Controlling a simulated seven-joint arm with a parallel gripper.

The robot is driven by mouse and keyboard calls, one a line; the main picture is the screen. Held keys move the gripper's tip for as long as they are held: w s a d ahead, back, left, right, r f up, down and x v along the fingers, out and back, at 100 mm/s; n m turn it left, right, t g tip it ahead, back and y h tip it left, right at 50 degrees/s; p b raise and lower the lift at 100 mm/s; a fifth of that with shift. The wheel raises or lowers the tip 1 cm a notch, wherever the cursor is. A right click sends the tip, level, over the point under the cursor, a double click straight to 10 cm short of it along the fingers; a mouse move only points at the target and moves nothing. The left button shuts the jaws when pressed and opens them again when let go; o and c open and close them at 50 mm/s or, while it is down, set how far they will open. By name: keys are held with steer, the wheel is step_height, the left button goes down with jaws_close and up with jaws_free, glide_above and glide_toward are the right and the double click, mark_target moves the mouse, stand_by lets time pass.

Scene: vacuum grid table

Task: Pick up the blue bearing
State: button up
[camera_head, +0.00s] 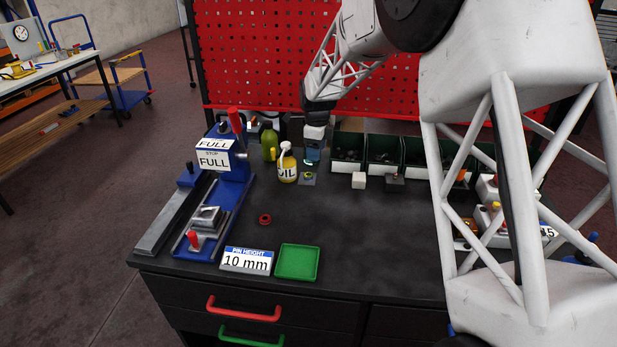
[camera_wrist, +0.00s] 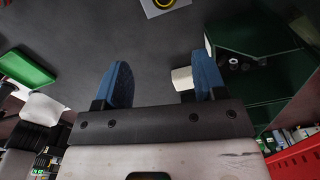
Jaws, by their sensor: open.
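My gripper (camera_head: 312,157) hangs above the back middle of the dark table, just in front of the green bins. In the wrist view its two blue fingers (camera_wrist: 162,78) stand wide apart with nothing held between them. A small grey plate (camera_head: 302,183) lies below the gripper and carries a small yellow ring-like part (camera_head: 308,176). The plate shows in the wrist view (camera_wrist: 153,9), cut off by the top edge. I cannot make out a clearly blue bearing in either view. A red ring (camera_head: 265,219) lies apart on the table, nearer the front.
An oil bottle (camera_head: 287,170) stands close left of the gripper, with a green jug (camera_head: 269,142) behind. Green bins (camera_head: 348,166), a pale cube (camera_head: 359,181) and a dark block (camera_head: 395,182) are right. A blue press (camera_head: 232,184) stands left; a green tray (camera_head: 298,277) lies in front.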

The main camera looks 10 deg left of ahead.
mark_target(308, 175)
steer(key=shift+m, duration=0.6)
steer(key=w+a+f, duration=0.2)
steer(key=shift+a+f, duration=0.3)
steer(key=shift+f, duration=0.05)
steer(key=shift+f, duration=1.3)
steer(key=shift+s+a+f, duration=0.1)
steer(key=shift+f, duration=2.5)
steer(key=c, duration=1.1)
